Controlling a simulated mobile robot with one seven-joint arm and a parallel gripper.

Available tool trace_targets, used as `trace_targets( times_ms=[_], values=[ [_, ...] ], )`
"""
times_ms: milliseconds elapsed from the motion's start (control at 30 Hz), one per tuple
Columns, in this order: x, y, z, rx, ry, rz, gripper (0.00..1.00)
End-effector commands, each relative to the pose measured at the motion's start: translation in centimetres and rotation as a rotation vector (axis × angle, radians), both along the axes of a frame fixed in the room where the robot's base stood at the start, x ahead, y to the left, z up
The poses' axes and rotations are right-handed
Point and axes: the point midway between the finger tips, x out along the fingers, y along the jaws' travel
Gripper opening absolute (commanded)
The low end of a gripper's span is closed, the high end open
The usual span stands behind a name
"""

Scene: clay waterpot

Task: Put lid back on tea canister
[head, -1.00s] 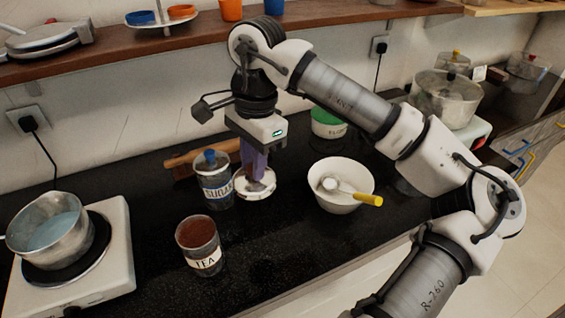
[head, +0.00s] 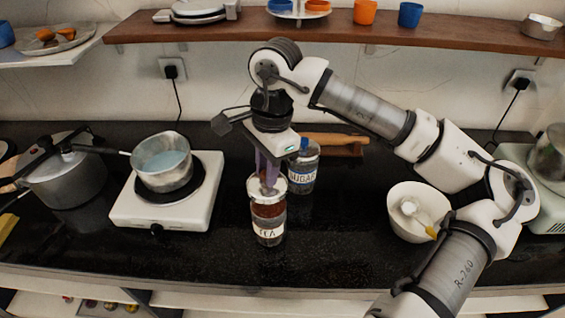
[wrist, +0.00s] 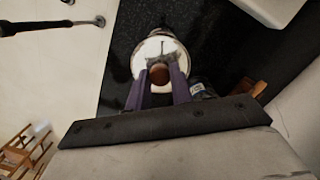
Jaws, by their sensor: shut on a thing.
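The tea canister (head: 269,228) is a clear jar with a TEA label and brown contents, upright on the black counter in the head view. My gripper (head: 268,184) points down over it, its purple fingers shut on the lid (head: 254,190). The pale round lid is at the canister's mouth and overlaps its top; I cannot tell whether it touches the rim. In the wrist view my gripper (wrist: 160,76) grips the lid's reddish-brown knob (wrist: 159,73), with the white lid disc (wrist: 148,49) beyond. The lid hides most of the canister there.
The sugar canister (head: 303,177) stands close behind to the right. A white bowl (head: 404,231) is further right. A hot plate (head: 195,213) with a pot (head: 161,177) is at left. The counter in front of the tea canister is clear.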

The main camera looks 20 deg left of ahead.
Motion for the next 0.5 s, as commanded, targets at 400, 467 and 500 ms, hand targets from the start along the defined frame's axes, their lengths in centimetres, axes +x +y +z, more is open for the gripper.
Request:
trace_targets(
  times_ms=[400,467,500],
  values=[
    [0.0,0.0,-3.5,0.002,0.002,0.0,0.0],
    [0.0,0.0,-4.1,0.001,0.002,0.0,0.0],
    [0.0,-0.1,-4.8,0.0,0.0,-0.001,0.0]
  ],
)
